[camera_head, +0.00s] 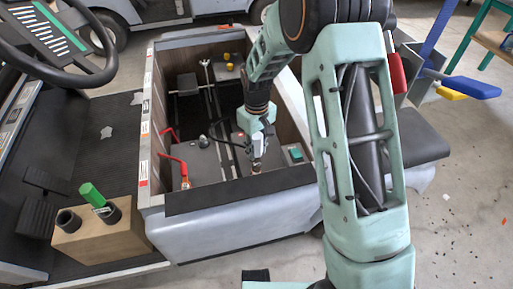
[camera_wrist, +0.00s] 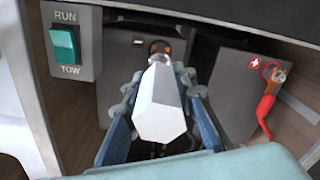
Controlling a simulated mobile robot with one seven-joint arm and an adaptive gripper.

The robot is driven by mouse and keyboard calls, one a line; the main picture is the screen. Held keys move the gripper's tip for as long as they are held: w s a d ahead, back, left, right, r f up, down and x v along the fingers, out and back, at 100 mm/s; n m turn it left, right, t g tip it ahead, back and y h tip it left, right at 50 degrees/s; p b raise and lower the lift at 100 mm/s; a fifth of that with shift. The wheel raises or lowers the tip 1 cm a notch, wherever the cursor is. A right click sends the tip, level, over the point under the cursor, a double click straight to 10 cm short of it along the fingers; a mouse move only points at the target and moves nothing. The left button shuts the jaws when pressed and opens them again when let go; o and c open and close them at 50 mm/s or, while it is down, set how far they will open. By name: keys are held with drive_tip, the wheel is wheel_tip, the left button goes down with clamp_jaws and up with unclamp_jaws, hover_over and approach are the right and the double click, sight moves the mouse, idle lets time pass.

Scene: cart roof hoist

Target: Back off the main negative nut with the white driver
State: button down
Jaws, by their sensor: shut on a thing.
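My gripper (camera_head: 256,150) reaches down into the battery bay near its front edge. It is shut on the white driver, whose hexagonal white handle (camera_wrist: 161,105) fills the middle of the wrist view between the two blue fingers. The driver points away from the wrist camera at a copper-coloured terminal (camera_wrist: 159,48) on a grey battery. This terminal also shows in the head view (camera_head: 256,170), just under the gripper. The driver's tip and the nut are mostly hidden, so I cannot tell whether they touch.
A RUN/TOW switch (camera_wrist: 64,45) is beside the gripper on a panel. A red cable (camera_wrist: 265,112) runs from a plus-marked battery terminal. A green driver (camera_head: 91,194) leans in a wooden holder (camera_head: 105,238) at left. Bay walls surround the arm closely.

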drive_tip(key=shift+f+b, duration=0.45)
drive_tip(key=shift+f, duration=0.4)
drive_tip(key=n, duration=1)
drive_tip(key=shift+n, duration=0.4)
drive_tip(key=n, duration=0.4)
drive_tip(key=shift+r, duration=0.1)
drive_tip(key=shift+r+p, duration=1.3)
drive_tip(key=shift+r, duration=0.2)
